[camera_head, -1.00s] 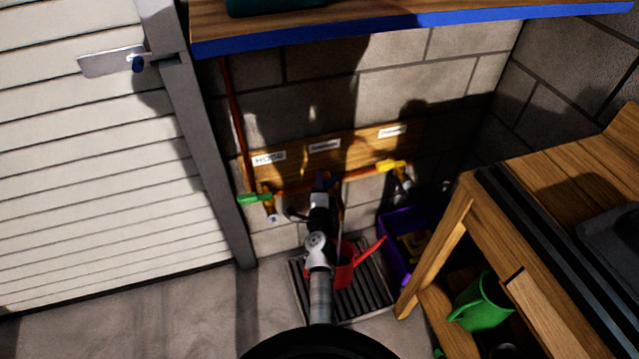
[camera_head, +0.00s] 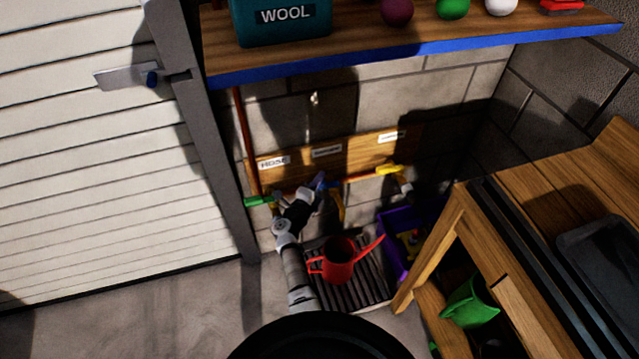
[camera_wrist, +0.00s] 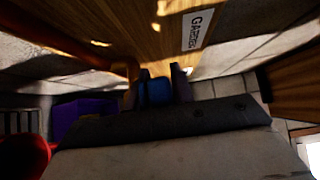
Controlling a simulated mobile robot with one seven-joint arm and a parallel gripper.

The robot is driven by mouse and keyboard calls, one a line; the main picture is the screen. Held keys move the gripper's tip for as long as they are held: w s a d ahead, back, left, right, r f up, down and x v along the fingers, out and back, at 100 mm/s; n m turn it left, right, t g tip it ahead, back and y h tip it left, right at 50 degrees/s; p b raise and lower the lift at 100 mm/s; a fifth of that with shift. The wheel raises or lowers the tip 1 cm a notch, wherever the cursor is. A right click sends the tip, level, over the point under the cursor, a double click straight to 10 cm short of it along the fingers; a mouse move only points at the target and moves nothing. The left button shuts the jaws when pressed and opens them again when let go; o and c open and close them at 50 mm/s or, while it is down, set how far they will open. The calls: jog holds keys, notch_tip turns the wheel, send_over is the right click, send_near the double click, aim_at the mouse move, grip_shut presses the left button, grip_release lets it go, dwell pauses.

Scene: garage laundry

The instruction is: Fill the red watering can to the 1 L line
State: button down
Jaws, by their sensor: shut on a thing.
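The red watering can (camera_head: 338,262) stands upright on the dark floor grate, below the middle tap; its spout points right. Part of it shows at the lower left in the wrist view (camera_wrist: 22,160). My gripper (camera_head: 317,186) is at the middle tap on the wall pipe. In the wrist view, my gripper (camera_wrist: 160,84) is shut on the blue tap handle (camera_wrist: 155,94). The yellow-brown middle spout (camera_head: 338,208) hangs above the can. Water, the fill level and the 1 L line cannot be made out.
The green-handled tap (camera_head: 258,201) is left under a "HOSE" label (camera_head: 273,162), and the yellow-handled tap (camera_head: 388,169) is right. A purple crate (camera_head: 393,258) stands right of the grate (camera_head: 374,290), beside the wooden bench (camera_head: 445,235).

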jog(key=shift+w+r, duration=0.25)
jog(key=shift+r, duration=0.25)
jog(key=c, duration=1.4)
grip_release()
jog(key=shift+o, duration=0.3)
jog(key=shift+s+f, duration=0.1)
jog(key=shift+f, duration=0.1)
jog(key=shift+s+a+f, duration=0.1)
jog(key=shift+s+a, duration=0.1)
jog(key=shift+s, duration=0.25)
jog(key=v, duration=1.3)
jog(key=shift+w, duration=0.15)
